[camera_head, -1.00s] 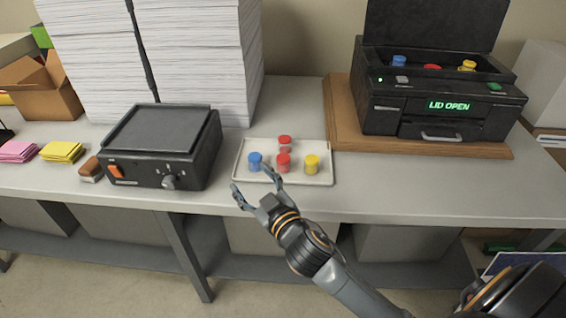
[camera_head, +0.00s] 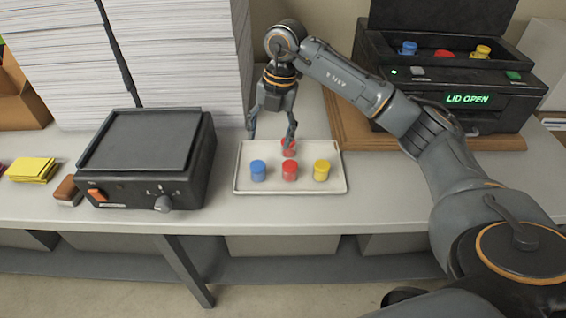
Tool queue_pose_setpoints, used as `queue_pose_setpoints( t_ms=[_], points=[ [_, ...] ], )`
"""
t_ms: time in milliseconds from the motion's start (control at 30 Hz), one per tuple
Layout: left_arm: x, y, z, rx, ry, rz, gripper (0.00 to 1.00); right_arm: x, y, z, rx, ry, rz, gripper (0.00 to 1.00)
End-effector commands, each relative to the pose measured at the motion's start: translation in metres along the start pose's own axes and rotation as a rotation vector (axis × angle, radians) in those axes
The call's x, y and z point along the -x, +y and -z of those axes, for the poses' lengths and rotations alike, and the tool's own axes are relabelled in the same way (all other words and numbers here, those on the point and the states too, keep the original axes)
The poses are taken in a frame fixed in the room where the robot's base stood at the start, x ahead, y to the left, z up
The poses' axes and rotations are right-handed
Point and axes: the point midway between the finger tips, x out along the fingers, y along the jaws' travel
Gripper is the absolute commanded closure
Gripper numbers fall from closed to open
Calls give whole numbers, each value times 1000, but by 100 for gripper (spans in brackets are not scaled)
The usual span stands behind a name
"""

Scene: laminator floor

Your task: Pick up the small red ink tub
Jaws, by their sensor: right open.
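Two red ink tubs are on the white tray (camera_head: 242,187). One red tub (camera_head: 289,171) stands in the front row between a blue tub (camera_head: 258,171) and a yellow tub (camera_head: 321,171). The other red tub (camera_head: 289,152) is behind it, partly hidden by a finger of my right gripper. My right gripper (camera_head: 271,139) points down over the back of the tray, fingers spread and empty. Its right finger is in front of or against the rear red tub; I cannot tell which. My left gripper is not in view.
A black machine (camera_head: 455,85) with its lid open and tubs inside stands on a wooden board (camera_head: 350,128) at right. A black device with a knob (camera_head: 150,158) stands left of the tray. Tall paper stacks (camera_head: 190,65) rise behind.

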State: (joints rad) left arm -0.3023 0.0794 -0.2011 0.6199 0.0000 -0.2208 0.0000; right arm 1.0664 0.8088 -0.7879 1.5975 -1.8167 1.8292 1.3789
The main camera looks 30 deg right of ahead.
Motion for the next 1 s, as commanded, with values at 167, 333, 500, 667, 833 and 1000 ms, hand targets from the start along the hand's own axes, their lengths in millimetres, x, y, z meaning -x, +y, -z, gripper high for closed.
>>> queue_pose_setpoints(
  t_ms=[167, 333, 500, 667, 833, 1000],
  points=[
    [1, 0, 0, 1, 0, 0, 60, 21, -34, -26, -112, -80, 133, 33],
    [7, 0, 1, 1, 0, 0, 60, 1, -43, -30, -126, -85, 153, 33],
    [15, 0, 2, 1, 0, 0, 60, -33, -48, -31, -123, -83, 151, 33],
    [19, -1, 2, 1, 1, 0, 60, -53, -50, -33, -122, -85, 146, 33],
    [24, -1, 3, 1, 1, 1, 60, -63, -53, -33, -121, -84, 146, 33],
    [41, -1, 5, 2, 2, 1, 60, -85, -63, -30, -121, -82, 149, 33]
  ],
)
